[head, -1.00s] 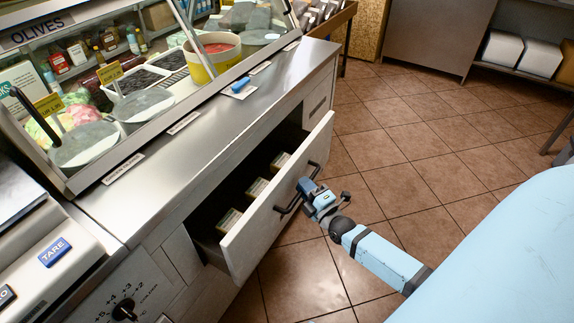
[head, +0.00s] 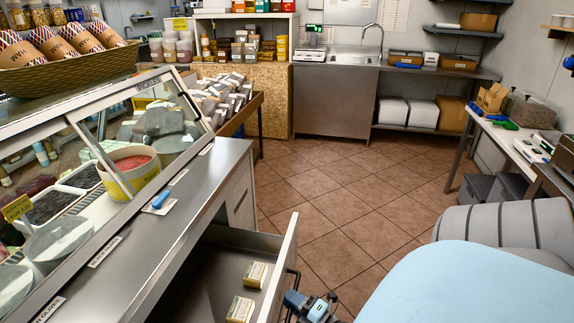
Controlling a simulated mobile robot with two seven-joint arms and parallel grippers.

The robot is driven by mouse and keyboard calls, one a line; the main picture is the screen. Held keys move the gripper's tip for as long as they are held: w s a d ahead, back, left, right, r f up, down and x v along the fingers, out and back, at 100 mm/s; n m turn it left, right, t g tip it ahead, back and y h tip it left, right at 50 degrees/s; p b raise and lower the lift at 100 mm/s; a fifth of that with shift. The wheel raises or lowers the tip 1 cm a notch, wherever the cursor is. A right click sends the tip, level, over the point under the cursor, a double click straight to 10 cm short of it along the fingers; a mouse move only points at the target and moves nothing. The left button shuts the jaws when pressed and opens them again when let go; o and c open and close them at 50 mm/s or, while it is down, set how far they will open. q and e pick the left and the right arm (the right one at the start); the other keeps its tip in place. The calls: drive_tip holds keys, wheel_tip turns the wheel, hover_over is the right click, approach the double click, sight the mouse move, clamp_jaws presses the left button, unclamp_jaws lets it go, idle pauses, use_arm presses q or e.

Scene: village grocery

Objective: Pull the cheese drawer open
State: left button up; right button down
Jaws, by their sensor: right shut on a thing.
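The cheese drawer (head: 276,268) stands well out from the steel-topped counter, its white front facing the aisle. Two wrapped cheese blocks, one farther back (head: 256,274) and one nearer (head: 240,309), lie inside on the drawer floor. The dark bar handle (head: 292,284) is on the outer face of the front. My right gripper (head: 294,299), blue and black, is at the handle and shut on it, at the bottom edge of the head view. My left gripper is not in view.
The counter top (head: 190,199) carries a glass display case and a small blue-handled tool (head: 161,196). The tiled floor (head: 345,205) beyond the drawer is clear. A grey padded form (head: 505,235) is at right, below a table (head: 515,140) with items.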

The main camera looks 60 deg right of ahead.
drive_tip(key=c, duration=1.1)
unclamp_jaws()
drive_tip(key=shift+c, duration=0.2)
drive_tip(key=shift+s, duration=0.1)
use_arm(q)
drive_tip(key=shift+p, duration=0.35)
use_arm(e)
drive_tip(key=s+f, duration=0.2)
drive_tip(key=s, duration=1.1)
drive_tip(key=shift+s+f, duration=0.2)
drive_tip(key=shift+s, duration=0.05)
drive_tip(key=shift+a, duration=0.1)
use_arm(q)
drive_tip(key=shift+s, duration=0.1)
